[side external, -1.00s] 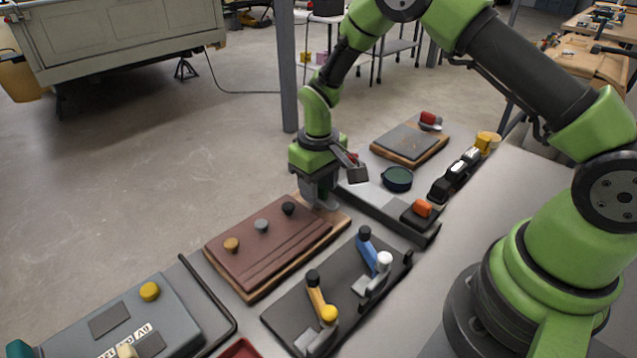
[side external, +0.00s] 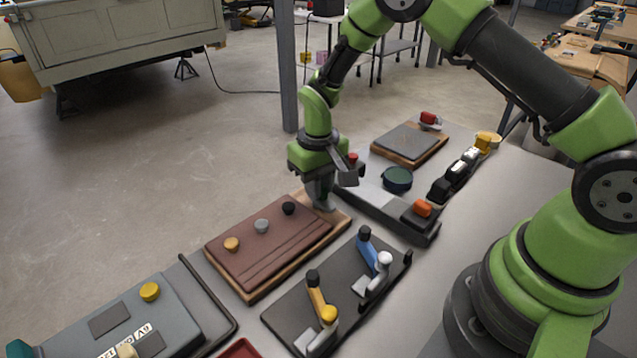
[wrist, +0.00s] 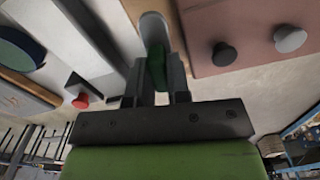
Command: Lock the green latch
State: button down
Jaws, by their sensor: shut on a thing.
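The green latch (wrist: 156,66) shows in the wrist view between the two fingers of my gripper (wrist: 159,82), which is shut on it. A pale, rounded plate (wrist: 153,28) lies just beyond it. In the side view my gripper (side external: 323,203) points down at the far right end of the wooden board with the brown panel (side external: 270,244). The latch is hidden there by the gripper, and I cannot tell its locked state.
The brown panel carries tan, grey and black knobs (side external: 288,208). A dark board with blue and yellow levers (side external: 318,297) lies in front. To the right are a grey panel with a round dark green dish (side external: 397,179) and an orange-knobbed slider (side external: 422,208).

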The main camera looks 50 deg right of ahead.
jog(key=m, duration=0.4)
jog(key=shift+m, duration=0.3)
jog(key=m, duration=0.3)
jog(key=shift+m, duration=0.3)
jog(key=m, duration=0.4)
jog(key=shift+m, duration=1.9)
jog(key=c, duration=1.1)
grip_release()
notch_tip(320, 180, up, 10)
jog(key=shift+r, duration=0.1)
